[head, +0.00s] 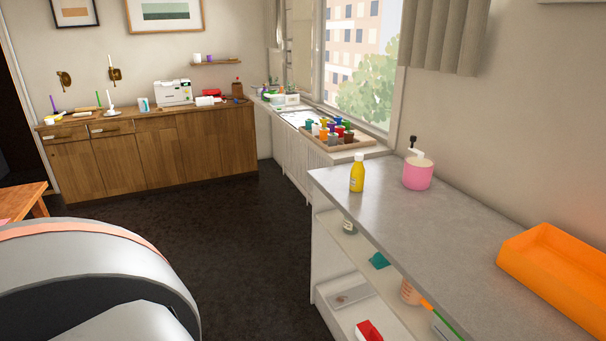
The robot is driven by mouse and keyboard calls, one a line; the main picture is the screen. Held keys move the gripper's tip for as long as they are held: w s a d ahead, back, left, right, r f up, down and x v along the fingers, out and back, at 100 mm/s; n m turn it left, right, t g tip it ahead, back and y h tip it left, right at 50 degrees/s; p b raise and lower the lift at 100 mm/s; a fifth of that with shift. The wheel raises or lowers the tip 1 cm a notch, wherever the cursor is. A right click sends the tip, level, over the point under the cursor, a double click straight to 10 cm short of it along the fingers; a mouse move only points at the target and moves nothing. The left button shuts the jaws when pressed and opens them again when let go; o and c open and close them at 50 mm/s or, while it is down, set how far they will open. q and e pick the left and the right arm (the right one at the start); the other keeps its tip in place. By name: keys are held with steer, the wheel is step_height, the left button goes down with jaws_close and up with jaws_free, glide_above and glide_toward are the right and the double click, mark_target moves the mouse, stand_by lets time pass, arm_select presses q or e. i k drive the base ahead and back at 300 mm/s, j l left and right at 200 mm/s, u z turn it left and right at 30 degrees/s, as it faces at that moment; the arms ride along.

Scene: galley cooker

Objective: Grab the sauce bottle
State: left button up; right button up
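A yellow bottle with a white cap (357,172), which looks like the sauce bottle, stands upright on the grey top of the white shelf unit (420,215). It is near the far end of the top, close to the left edge. Nothing touches it. Neither of my grippers shows in the head view.
A pink pot with a dark-handled top (418,173) stands right of the bottle. An orange tray (560,262) lies nearer, at the right. Small items fill the open shelves below, including a red box (368,330). Dark floor (250,250) left of the unit is clear.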

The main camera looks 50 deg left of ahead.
mark_target(357, 173)
steer(key=u, duration=1.1)
steer(key=i+j+z, duration=0.1)
steer(key=z, duration=0.4)
steer(key=j+z, duration=0.2)
steer(key=z, duration=0.3)
steer(key=j+z, duration=0.2)
steer(key=z, duration=0.3)
steer(key=j+z, duration=0.25)
steer(key=j, duration=0.25)
steer(key=j+z, duration=0.3)
steer(key=j, duration=0.15)
steer(key=k+j+z, duration=0.1)
steer(key=j, duration=0.2)
steer(key=k+j, duration=0.1)
steer(key=j, duration=0.25)
steer(key=k+j+z, duration=0.15)
steer(key=j, duration=0.15)
steer(key=i, duration=0.05)
